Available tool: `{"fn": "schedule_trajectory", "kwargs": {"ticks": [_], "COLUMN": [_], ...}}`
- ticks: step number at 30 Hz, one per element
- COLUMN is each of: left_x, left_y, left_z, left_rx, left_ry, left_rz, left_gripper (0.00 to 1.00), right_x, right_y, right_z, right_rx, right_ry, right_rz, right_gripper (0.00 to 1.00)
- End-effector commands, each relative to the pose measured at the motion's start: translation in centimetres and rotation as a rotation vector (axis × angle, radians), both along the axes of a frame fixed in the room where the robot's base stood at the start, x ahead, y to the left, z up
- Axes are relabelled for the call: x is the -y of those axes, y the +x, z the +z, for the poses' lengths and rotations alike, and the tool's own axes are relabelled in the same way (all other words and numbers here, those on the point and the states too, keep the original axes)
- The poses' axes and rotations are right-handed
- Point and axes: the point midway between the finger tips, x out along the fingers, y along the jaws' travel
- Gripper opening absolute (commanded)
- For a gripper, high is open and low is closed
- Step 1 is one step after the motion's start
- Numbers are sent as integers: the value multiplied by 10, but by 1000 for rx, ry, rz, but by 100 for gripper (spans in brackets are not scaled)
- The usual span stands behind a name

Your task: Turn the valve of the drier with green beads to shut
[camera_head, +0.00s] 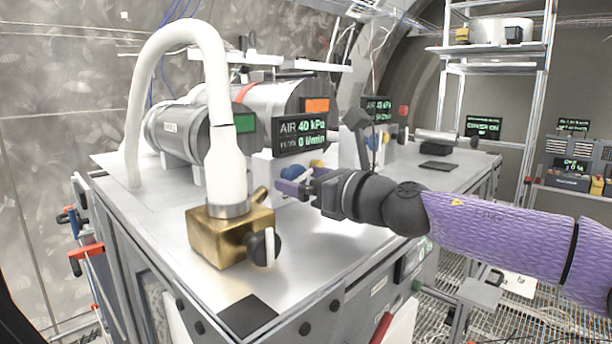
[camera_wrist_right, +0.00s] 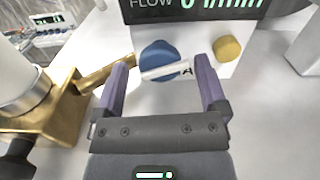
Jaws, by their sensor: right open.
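A blue round knob (camera_wrist_right: 157,60) with a pale lever across it sits on a white block, next to a letter "A". It also shows in the head view (camera_head: 293,172), partly hidden by my right gripper. My right gripper (camera_head: 300,183) is open and empty, with its purple fingers on either side of the knob in the wrist view (camera_wrist_right: 160,67); I cannot tell whether they touch it. A grey cylinder (camera_head: 176,130) with a green panel (camera_head: 244,123) lies behind, and another body has an orange panel (camera_head: 316,105). No green beads are visible. My left gripper is out of view.
A brass block (camera_head: 215,238) with a black knob (camera_head: 263,246) and a white hose (camera_head: 180,35) stands left of my gripper. A yellow knob (camera_wrist_right: 227,48) sits right of the blue one. A display (camera_head: 301,132) reading 40 kPa hangs above. The steel bench top (camera_head: 165,220) is clear at front left.

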Motion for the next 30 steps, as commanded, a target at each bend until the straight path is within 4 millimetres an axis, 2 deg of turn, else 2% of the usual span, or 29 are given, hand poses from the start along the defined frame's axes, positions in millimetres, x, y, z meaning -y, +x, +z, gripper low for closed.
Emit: {"fn": "schedule_trajectory", "kwargs": {"ticks": [2, 15, 23, 30], "left_x": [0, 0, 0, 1], "left_y": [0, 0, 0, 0], "left_z": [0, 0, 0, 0], "left_rx": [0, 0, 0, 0], "left_ry": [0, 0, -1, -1], "left_rz": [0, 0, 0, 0], "left_gripper": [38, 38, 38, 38], "right_x": [0, 0, 0, 0], "right_y": [0, 0, 0, 0], "right_z": [0, 0, 0, 0], "right_rx": [0, 0, -18, -109], "right_ry": [0, 0, 18, 109], "right_rz": [0, 0, 1, 0], "right_gripper": [92, 1, 0, 0]}}
